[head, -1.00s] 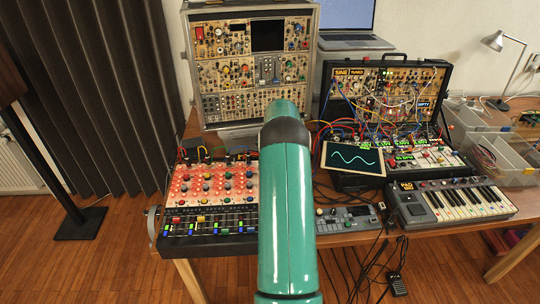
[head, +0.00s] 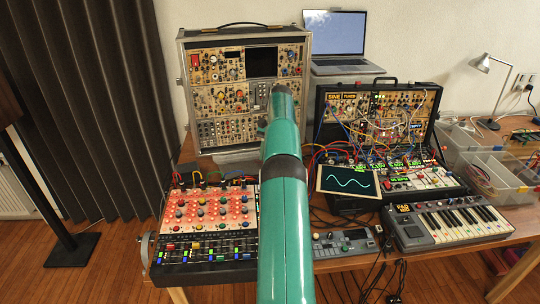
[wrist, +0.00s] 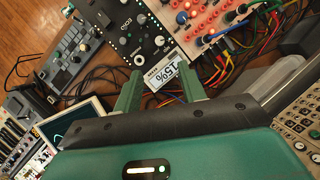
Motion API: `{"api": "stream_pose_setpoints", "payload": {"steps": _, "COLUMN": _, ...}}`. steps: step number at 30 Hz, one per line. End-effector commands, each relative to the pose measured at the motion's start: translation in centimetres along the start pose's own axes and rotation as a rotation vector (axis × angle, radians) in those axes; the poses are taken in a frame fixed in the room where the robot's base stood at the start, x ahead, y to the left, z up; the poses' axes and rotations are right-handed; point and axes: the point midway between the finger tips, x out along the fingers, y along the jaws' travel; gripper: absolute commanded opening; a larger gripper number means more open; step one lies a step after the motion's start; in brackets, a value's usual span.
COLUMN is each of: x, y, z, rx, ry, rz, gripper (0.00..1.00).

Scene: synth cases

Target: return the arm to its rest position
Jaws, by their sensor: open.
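My green arm (head: 284,220) reaches from the bottom middle of the head view toward the tall modular rack (head: 250,80). My gripper is not clearly visible there. In the wrist view my gripper (wrist: 160,78) shows two green fingers, apart and open. No object is held between them. I cannot tell how far the fingertips are above these.
Clear bins (head: 497,178) stand at right. Cables crowd the middle.

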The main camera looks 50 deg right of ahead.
Motion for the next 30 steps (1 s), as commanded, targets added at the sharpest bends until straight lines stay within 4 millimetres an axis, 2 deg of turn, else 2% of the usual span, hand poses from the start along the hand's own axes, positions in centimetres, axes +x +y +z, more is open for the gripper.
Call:
{"api": "stream_pose_setpoints", "payload": {"steps": 20, "x": -0.3, "y": -0.3, "z": 0.3, "rx": -0.006, "ry": 0.004, "rz": 0.000, "gripper": 0.41}}
{"api": "stream_pose_setpoints", "payload": {"steps": 23, "x": -1.1, "y": -1.6, "z": 1.7, "rx": -0.034, "ry": 0.021, "rz": 0.003, "gripper": 0.41}}
{"api": "stream_pose_setpoints", "payload": {"steps": 25, "x": -2.2, "y": -3.1, "z": 3.4, "rx": -0.068, "ry": 0.045, "rz": 0.006, "gripper": 0.41}}
{"api": "stream_pose_setpoints", "payload": {"steps": 30, "x": -4.6, "y": -7.2, "z": 9.5, "rx": -0.184, "ry": 0.118, "rz": 0.017, "gripper": 0.41}}
